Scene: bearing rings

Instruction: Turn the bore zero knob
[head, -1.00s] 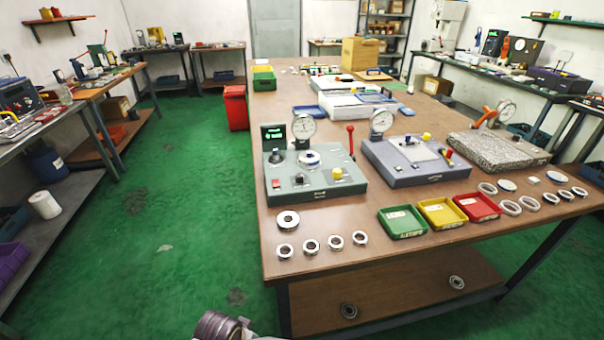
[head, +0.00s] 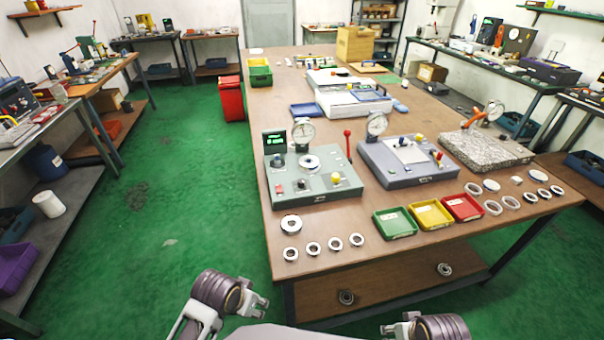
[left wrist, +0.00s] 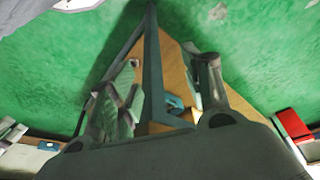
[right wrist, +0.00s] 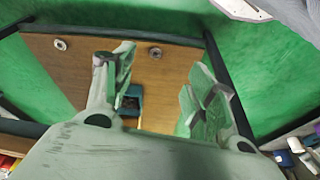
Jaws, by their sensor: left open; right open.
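A grey-green gauge station (head: 318,192) stands on the near left of the bench, with a dial gauge (head: 303,133), a small green-lit display (head: 274,142) and a red-tipped lever (head: 348,146). Its face carries a yellow knob (head: 336,177), a dark knob (head: 301,184) and a red button (head: 278,188). I cannot read which one is the bore zero knob. My left gripper (head: 258,299) is open and empty, low in front of the bench. My right gripper (head: 392,329) is open and empty, partly cut off by the bottom edge. The wrist views show parted fingers on both the left (left wrist: 165,85) and the right (right wrist: 162,85).
A grey-blue gauge station (head: 415,178) and a speckled granite plate (head: 487,149) stand to the right. Green (head: 395,224), yellow (head: 431,214) and red (head: 463,208) trays and several rings lie along the front. The bench edge lies between my grippers and the stations.

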